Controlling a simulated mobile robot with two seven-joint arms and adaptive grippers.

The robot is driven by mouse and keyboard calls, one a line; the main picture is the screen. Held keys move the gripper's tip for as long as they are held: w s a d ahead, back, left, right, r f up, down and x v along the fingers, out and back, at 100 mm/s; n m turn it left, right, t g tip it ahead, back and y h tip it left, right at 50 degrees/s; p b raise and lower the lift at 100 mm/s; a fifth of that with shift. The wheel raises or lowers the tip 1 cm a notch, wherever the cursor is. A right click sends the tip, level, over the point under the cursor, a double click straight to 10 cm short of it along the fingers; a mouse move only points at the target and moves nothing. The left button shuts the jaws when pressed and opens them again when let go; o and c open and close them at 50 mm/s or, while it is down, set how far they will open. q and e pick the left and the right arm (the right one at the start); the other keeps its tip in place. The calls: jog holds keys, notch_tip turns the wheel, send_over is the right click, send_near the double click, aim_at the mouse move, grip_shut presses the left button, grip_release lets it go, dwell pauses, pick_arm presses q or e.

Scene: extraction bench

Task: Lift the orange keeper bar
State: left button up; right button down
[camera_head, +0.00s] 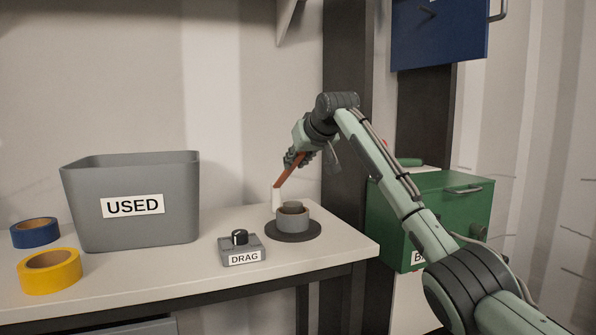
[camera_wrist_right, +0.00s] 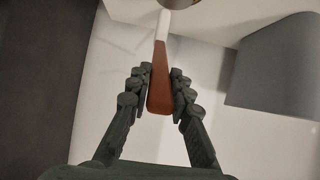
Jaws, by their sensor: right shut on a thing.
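An orange-brown bar (camera_head: 287,172) with a pale end is the only thing here that fits the keeper bar. My right gripper (camera_head: 298,158) is shut on its upper part. The bar slants down to the left, and its pale end (camera_head: 276,197) is beside the rim of a grey ring (camera_head: 293,218). I cannot tell whether they touch. In the right wrist view the bar (camera_wrist_right: 160,78) lies between the fingers of the right gripper (camera_wrist_right: 160,93), its pale end pointing up the picture. My left gripper is not in view.
The ring stands on a dark disc (camera_head: 292,235) near the table's right end. A "DRAG" knob box (camera_head: 241,257) and a grey "USED" bin (camera_head: 130,232) stand left of it. Blue tape (camera_head: 35,240) and yellow tape (camera_head: 50,282) lie far left. A green box (camera_head: 455,210) is at right.

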jog(key=shift+w+a+r+g, duration=0.1)
jog(key=shift+w+r+g, duration=0.1)
jog(key=shift+r+g, duration=0.15)
jog(key=c, duration=1.4)
grip_release()
jog(key=shift+o, duration=0.2)
jog(key=v, duration=1.2)
jog(key=shift+s+a+f, duration=0.1)
